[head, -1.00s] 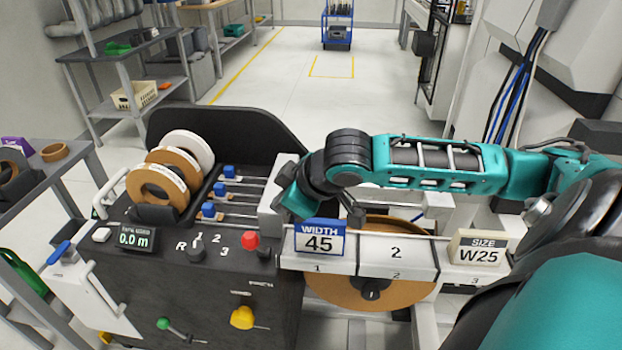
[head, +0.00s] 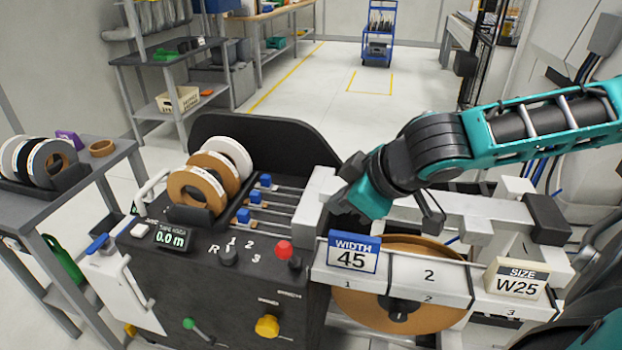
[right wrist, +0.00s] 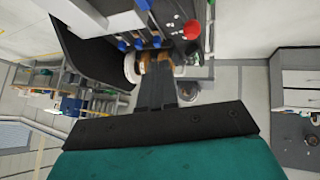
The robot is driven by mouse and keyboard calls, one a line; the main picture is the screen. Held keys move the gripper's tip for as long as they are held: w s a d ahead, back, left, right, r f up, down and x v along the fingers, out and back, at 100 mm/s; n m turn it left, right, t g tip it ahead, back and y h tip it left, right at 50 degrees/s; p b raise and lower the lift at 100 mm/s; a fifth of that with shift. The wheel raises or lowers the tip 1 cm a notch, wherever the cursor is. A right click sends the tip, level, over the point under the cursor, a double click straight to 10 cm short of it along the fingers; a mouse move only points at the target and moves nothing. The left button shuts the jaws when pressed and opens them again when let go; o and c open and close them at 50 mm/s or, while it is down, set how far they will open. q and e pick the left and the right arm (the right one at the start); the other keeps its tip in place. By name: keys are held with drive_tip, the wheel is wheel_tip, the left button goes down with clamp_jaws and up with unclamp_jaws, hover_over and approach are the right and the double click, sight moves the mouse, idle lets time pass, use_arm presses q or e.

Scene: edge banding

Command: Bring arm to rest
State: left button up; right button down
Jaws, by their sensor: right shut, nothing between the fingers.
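My right arm comes in from the right in the head view, its teal wrist above the edge banding machine (head: 215,270). My right gripper (head: 347,196) is at the end of that wrist, beside the pale block at the machine's right end; its fingertips are largely hidden there. In the right wrist view the dark fingers (right wrist: 156,88) are together with nothing between them. Tape rolls and a red button show beyond them. My left gripper is not in view.
White and brown tape rolls (head: 197,190) stand on the machine near the red button (head: 284,249). The WIDTH 45 sign (head: 354,254) and SIZE W25 sign (head: 516,278) stand on the front rail. A grey shelf (head: 60,200) is at left.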

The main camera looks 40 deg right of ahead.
drive_tip(key=shift+a, duration=0.1)
drive_tip(key=s+a+f, duration=0.4)
drive_tip(key=a+f, duration=0.3)
drive_tip(key=f, duration=0.4)
drive_tip(key=s+a+f+m+g+h, duration=0.1)
drive_tip(key=s+a+f+m+g, duration=0.25)
drive_tip(key=s+f, duration=0.55)
drive_tip(key=w+a+f+t+y, duration=0.1)
drive_tip(key=w+a+f+t, duration=0.1)
drive_tip(key=w+f+t, duration=0.4)
drive_tip(key=shift+f+y, duration=0.3)
drive_tip(key=shift+f, duration=0.8)
drive_tip(key=shift+d+t, duration=0.1)
drive_tip(key=shift+t, duration=0.15)
